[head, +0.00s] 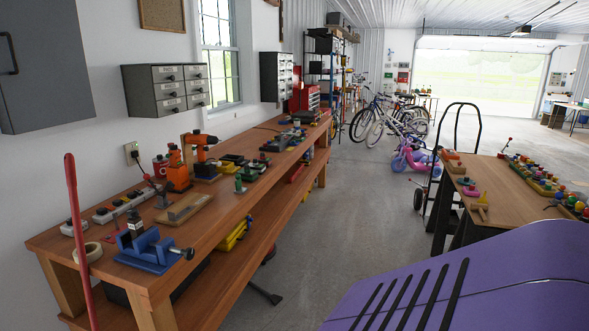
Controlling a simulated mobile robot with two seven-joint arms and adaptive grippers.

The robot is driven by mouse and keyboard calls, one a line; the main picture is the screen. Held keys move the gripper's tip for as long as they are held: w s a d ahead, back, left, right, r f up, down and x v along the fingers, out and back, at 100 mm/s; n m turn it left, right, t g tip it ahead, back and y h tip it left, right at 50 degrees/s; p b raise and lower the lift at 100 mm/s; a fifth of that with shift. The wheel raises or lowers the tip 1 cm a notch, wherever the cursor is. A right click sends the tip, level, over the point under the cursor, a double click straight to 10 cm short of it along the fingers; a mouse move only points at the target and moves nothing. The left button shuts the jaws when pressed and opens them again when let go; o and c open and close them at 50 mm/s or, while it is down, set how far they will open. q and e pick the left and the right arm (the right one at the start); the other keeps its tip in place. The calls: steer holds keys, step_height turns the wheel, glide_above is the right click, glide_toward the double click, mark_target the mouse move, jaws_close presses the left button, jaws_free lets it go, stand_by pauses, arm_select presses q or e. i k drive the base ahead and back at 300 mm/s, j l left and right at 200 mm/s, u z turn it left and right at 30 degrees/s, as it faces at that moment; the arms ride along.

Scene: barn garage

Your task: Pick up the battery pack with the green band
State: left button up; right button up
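On the long wooden workbench (110,252) along the left wall, several small items sit beyond the orange drill (200,146). One is a small green-topped item (239,184) near the bench's front edge. More dark items with green and yellow parts lie just behind it. They are too small to tell which is the battery pack with the green band. Neither of my grippers is in view.
A blue vise (150,247), a tape roll (90,252) and a power strip (122,205) occupy the bench's near end. A red pole (77,225) stands in front. A second table (478,212) and a hand truck (440,165) stand right; the floor between is mostly clear.

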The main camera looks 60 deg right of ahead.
mark_target(248, 175)
steer(key=z, duration=1.7)
